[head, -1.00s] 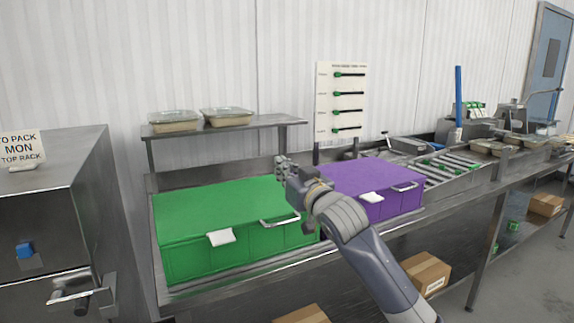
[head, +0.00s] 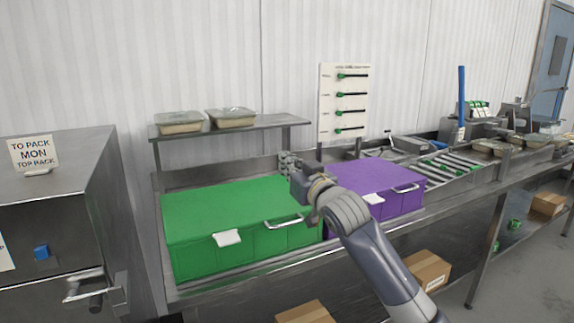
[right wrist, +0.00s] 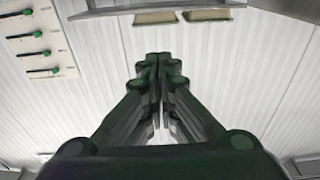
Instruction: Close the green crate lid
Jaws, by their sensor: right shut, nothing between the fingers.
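The green crate (head: 200,250) stands on the steel bench, left of centre in the head view. Its flat green lid (head: 225,208) lies down over the top, with no gap that I can see. A metal handle (head: 284,222) and a white tag (head: 227,238) are on its front side. My right gripper (head: 287,160) is above the bench, near the back right corner of the green crate, apart from the lid. In the right wrist view its fingers (right wrist: 158,62) are together with nothing between them. My left gripper is not in view.
A purple crate (head: 372,187) stands right beside the green one, partly behind my right arm. A shelf (head: 270,123) with two covered trays is behind the green crate. A steel cabinet (head: 75,170) is at the left. Cardboard boxes (head: 428,268) are below the bench.

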